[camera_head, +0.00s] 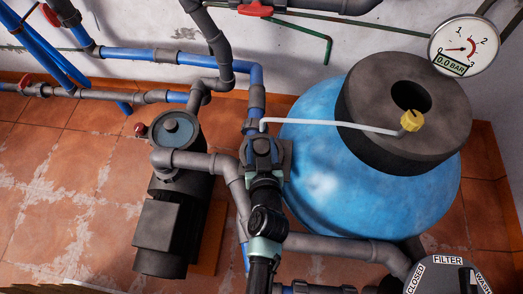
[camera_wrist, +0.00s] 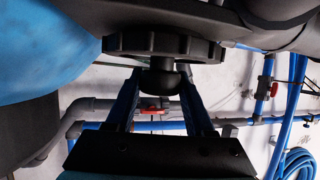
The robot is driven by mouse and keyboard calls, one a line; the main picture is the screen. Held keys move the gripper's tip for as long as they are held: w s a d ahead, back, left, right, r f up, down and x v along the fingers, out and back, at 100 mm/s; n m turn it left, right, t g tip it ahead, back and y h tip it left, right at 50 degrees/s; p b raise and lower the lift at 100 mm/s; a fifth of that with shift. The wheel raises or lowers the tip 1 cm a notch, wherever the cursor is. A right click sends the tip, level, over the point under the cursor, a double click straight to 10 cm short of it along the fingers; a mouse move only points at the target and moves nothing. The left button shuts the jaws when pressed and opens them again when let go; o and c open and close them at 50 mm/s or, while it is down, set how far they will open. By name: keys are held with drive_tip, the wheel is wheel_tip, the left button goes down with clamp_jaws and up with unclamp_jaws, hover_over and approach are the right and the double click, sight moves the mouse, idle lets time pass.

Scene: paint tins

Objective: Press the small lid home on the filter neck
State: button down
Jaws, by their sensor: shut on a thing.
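The small lid (camera_wrist: 165,45) is a dark scalloped disc with a rounded knob on a short stem. In the wrist view the two blue fingers of my gripper (camera_wrist: 160,78) stand on either side of this knob and are shut on it. In the head view my gripper (camera_head: 262,150) is beside the left side of the blue filter tank (camera_head: 330,190), and the lid cannot be clearly made out there. Dark grey bodywork (camera_wrist: 75,12) fills the top of the wrist view behind the lid. I cannot tell where the neck is or how the lid sits on it.
A thick dark ring (camera_head: 375,85) tops the tank. A thin white tube with a yellow knob (camera_head: 412,120) crosses it. A dark pump (camera_head: 165,225) stands left. Grey and blue pipes (camera_head: 160,55) run along the wall. A gauge (camera_head: 463,45) is at upper right.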

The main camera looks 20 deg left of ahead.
sight(261, 146)
wheel_tip(261, 146, up, 10)
drive_tip(key=p, duration=0.5)
